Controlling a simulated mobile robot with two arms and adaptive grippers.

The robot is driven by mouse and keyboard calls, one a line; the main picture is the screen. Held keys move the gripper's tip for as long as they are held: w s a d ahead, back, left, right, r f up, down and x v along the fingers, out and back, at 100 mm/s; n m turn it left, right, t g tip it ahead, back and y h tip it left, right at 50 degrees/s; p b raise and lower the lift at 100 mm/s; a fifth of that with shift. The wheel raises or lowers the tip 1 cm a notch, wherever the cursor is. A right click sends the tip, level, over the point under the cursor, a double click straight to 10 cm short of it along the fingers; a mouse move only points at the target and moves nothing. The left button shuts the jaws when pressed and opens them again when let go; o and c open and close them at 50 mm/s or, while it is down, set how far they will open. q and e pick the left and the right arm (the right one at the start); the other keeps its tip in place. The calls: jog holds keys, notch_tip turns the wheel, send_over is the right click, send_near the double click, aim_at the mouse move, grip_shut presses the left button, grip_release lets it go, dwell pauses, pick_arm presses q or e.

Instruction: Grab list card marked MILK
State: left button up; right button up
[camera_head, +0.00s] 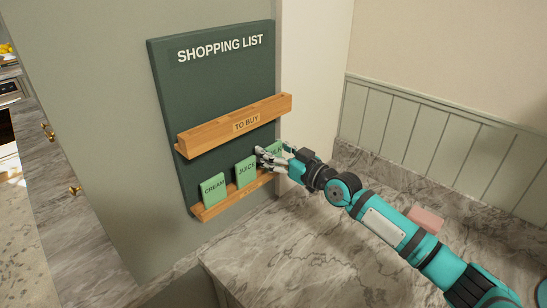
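A dark green board (220,70) headed SHOPPING LIST hangs on the wall. Its upper wooden rack (213,132), labelled TO BUY, shows no cards. On the lower wooden ledge (226,201) stand a green CREAM card (214,189), a green JUICE card (246,171) and, to their right, a third green card (278,147). My gripper hides most of the third card's label, so I cannot read it as MILK. My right gripper (262,157) is at this third card, its fingers overlapping the card's front. Whether they are closed on it is unclear. My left gripper is out of view.
A marble counter (270,245) lies below the board, mostly clear. A pinkish block (427,219) sits on it behind my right arm. A panelled wall (420,125) bounds the right side. Cabinets with brass knobs (74,190) are at far left.

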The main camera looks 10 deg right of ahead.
jog(key=c, duration=0.5)
